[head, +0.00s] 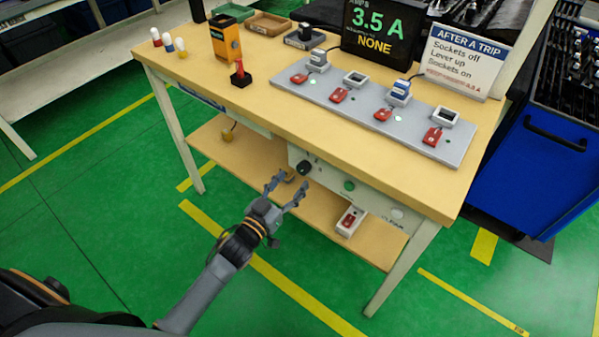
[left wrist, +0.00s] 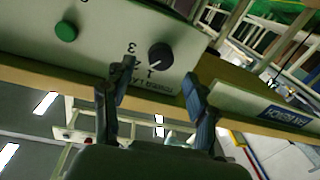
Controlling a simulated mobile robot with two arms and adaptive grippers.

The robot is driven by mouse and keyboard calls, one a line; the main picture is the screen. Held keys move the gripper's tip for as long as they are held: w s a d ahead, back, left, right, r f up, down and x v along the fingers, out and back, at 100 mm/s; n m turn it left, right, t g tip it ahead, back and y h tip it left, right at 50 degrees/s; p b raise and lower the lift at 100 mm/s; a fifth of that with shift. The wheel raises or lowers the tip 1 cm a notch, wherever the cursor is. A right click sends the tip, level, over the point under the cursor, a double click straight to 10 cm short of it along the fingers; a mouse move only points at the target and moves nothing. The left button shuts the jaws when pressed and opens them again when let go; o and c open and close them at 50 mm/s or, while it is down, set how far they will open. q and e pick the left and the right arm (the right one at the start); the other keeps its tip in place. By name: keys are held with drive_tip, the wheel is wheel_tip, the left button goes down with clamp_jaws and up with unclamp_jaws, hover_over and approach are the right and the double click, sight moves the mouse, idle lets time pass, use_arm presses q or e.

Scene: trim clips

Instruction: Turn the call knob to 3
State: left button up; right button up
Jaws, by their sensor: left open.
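The dark round call knob (head: 304,167) is on the pale front panel under the table top, left of a green button (head: 349,185). In the left wrist view, which looks turned over, the knob (left wrist: 160,56) has a pale mark at its lower rim, and a 3 is printed beside it. The exact setting is too small to tell. My left gripper (head: 287,187) is open and empty just in front of and below the knob. Its fingers (left wrist: 152,100) are apart, with the knob beyond the gap. No contact shows. My right gripper is not in view.
The table top (head: 300,115) overhangs the panel. A lower shelf (head: 270,190) holds a small white box with a red part (head: 350,220). A grey strip of sockets (head: 375,105) and a sign (head: 463,60) are on top. The green floor in front is clear.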

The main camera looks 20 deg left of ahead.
sight(301, 171)
use_arm(q)
drive_tip(key=x, duration=0.4)
drive_tip(key=shift+w+d, duration=0.15)
drive_tip(key=shift+w, duration=0.2)
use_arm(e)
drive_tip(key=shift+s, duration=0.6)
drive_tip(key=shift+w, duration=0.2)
use_arm(q)
drive_tip(key=c, duration=1.2)
drive_tip(key=shift+o, duration=0.2)
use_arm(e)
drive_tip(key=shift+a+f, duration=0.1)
